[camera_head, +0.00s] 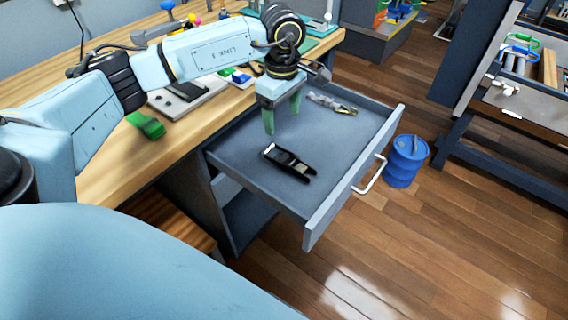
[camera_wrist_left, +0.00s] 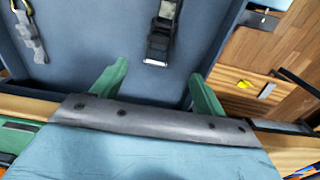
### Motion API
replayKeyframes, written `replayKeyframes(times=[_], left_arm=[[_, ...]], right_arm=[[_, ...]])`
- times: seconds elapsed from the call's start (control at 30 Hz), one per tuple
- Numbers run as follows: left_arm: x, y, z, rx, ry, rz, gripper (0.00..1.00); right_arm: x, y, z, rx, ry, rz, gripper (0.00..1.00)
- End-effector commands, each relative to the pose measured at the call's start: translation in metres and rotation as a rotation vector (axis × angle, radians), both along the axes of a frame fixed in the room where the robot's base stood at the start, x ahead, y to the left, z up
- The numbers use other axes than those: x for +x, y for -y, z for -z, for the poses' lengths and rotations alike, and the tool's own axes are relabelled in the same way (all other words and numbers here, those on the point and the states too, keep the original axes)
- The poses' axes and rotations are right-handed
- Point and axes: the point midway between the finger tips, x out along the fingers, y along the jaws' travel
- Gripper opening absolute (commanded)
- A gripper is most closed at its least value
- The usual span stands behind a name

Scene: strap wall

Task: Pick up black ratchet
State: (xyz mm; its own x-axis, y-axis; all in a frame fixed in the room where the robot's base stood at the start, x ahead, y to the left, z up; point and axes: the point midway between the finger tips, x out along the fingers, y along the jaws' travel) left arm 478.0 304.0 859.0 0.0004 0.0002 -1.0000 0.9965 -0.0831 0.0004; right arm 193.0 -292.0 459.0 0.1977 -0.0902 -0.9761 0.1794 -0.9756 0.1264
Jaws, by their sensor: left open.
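The black ratchet (camera_head: 289,161) lies in the open grey drawer (camera_head: 240,165), near the drawer's middle. It also shows in the left wrist view (camera_wrist_left: 161,35), at the top, ahead of the green fingers and between their lines. My left gripper (camera_head: 282,116) is open and empty, its fingers pointing down over the drawer. It is behind the ratchet in the head view and apart from it. Its two green fingertips show spread apart in the left wrist view (camera_wrist_left: 159,70). My right gripper is not in view.
A metal clip with a yellowish end (camera_head: 333,103) lies at the back of the drawer. A green object (camera_head: 148,125) sits on the wooden workbench (camera_head: 115,178). A blue barrel (camera_head: 406,162) stands on the floor beyond the drawer's white handle (camera_head: 372,176).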

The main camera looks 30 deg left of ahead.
Motion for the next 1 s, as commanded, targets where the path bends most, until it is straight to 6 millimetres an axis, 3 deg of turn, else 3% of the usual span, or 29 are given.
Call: replayKeyframes(times=[0.33,0.67,1.0], left_arm=[[-0.001,0.001,0.063,-0.001,-0.003,0.0,0.73],[-0.001,0.001,0.089,0.0,-0.002,0.001,0.73],[-0.001,0.004,0.129,0.0,-0.001,0.0,0.73]], right_arm=[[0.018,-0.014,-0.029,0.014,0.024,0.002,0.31],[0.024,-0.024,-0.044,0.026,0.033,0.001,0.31],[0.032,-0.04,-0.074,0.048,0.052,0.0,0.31]])
